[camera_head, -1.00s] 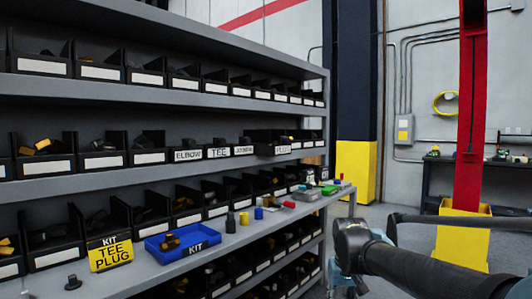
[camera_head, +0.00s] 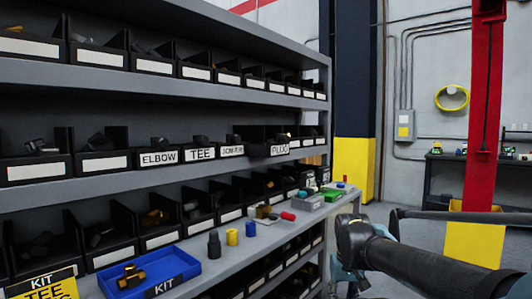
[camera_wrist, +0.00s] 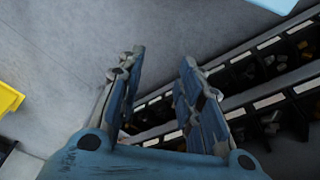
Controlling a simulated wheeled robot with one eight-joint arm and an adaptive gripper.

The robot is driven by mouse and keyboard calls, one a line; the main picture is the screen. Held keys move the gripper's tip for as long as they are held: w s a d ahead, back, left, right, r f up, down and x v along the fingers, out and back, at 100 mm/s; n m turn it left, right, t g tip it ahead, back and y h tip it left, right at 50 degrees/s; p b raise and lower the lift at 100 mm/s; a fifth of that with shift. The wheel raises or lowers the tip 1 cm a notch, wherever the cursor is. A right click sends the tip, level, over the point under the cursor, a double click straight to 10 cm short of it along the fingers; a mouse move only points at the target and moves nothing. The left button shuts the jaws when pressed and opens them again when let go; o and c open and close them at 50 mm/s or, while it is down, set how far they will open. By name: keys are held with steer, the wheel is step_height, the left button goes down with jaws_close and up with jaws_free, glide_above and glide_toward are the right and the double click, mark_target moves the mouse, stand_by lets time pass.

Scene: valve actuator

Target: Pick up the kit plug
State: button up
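A bin labelled PLUG (camera_head: 279,150) stands on the middle shelf in the head view, with small parts showing at its top, too small to make out. The blue kit tray (camera_head: 188,269) sits on the lower shelf at the bottom left, with a brass fitting (camera_head: 131,277) in it. A yellow sign (camera_head: 42,287) reading KIT and TEE is cut off at the lower left corner. I cannot tell which part is the kit plug. My gripper (camera_wrist: 160,72) is open in the wrist view, with nothing visible between its fingers. In the head view its fingers are not clearly visible.
A dark cylinder (camera_head: 214,245), a yellow one (camera_head: 232,237) and a blue one (camera_head: 251,229) stand beside the tray. A red column (camera_head: 486,120) stands at the right. Open floor shows between shelf and column. The wrist view shows bare floor and rows of bins (camera_wrist: 270,100).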

steer(key=o, duration=0.4)
steer(key=shift+s+r, duration=0.2)
steer(key=shift+r, duration=0.05)
steer(key=w+a+r+n+y, duration=0.1)
steer(key=w+a+r+n, duration=0.35)
steer(key=w+r, duration=1.1)
steer(key=w+a+r+n+y, duration=0.15)
steer(key=w+a+r, duration=0.7)
steer(key=r, duration=1.35)
steer(key=w+a+r+n+y, duration=0.1)
steer(key=w+a+r+n, duration=0.4)
steer(key=w+r, duration=1.05)
steer(key=shift+m+t, duration=0.3)
steer(key=shift+m, duration=0.1)
steer(key=x, duration=0.4)
steer(key=s+a+x, duration=0.1)
steer(key=x, duration=0.3)
steer(key=s+a+x, duration=0.1)
steer(key=x, duration=0.4)
steer(key=shift+a, duration=0.15)
